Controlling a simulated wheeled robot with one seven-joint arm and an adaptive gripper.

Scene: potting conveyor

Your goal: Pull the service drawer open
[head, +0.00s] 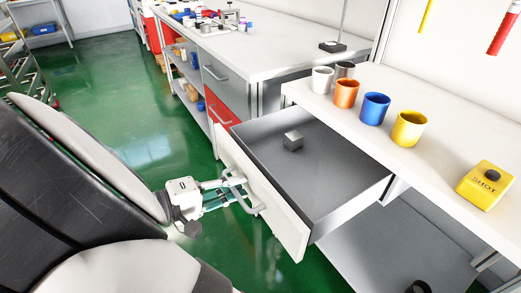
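The service drawer (262,192) stands pulled out from under the white worktop, with a white front and a dark grey inside. A small grey block (293,141) lies in it. The drawer's bar handle (241,192) is on the outer side of the front. My gripper (236,190) reaches the handle from the left, with its fingers at the bar. The fingers appear to be around the bar, but whether they are closed tight on it is too small to tell.
White, orange, blue and yellow cups (375,108) stand on the worktop (445,140) above the drawer, with a yellow box (485,186) at the right. A second bench (260,55) with grey and red drawers stands behind. Green floor (130,110) is clear at the left.

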